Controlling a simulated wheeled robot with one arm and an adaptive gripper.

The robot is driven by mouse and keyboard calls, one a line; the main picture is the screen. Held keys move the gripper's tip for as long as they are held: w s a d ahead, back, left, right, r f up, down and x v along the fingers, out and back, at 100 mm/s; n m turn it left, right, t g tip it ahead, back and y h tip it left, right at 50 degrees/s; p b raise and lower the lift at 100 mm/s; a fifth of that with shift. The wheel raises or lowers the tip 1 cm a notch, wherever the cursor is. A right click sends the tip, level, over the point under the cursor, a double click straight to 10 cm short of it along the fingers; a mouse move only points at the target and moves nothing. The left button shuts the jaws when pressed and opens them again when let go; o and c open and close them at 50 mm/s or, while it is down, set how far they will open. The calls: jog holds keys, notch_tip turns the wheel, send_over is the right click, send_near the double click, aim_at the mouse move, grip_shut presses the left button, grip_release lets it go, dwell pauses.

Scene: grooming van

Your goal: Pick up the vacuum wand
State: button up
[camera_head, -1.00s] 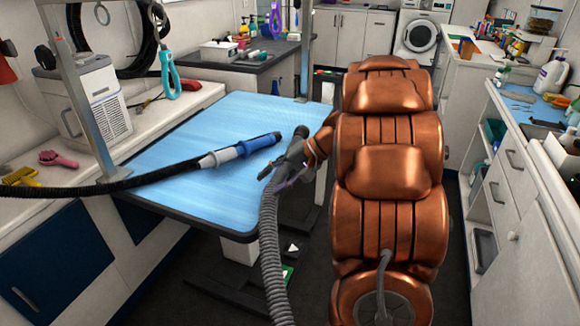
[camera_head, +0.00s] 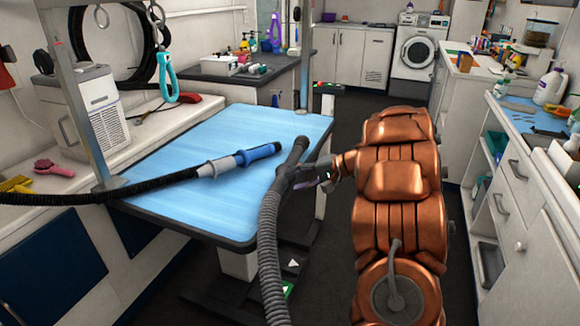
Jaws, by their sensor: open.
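A dark grey wand (camera_head: 293,157) on a grey ribbed hose (camera_head: 268,240) rests at the right edge of the blue-topped table (camera_head: 190,145). It looks like the vacuum wand. My gripper (camera_head: 298,181) is open at the end of my copper arm, just right of the wand's lower part where it joins the hose. The fingers overlap the wand's edge in the picture; I cannot tell whether they touch it or sit around it. A second, blue and grey handle (camera_head: 240,158) on a black hose (camera_head: 150,184) lies across the table to the left.
A metal post (camera_head: 88,110) stands at the table's left side. Pink (camera_head: 55,167) and yellow (camera_head: 18,185) brushes lie on the left counter. A cluttered counter with drawers (camera_head: 510,180) runs along the right. Open dark floor (camera_head: 350,120) lies beyond the table toward the washing machine (camera_head: 416,50).

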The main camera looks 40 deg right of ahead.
aim_at(285, 182)
jog(key=shift+x, duration=1.9)
grip_shut()
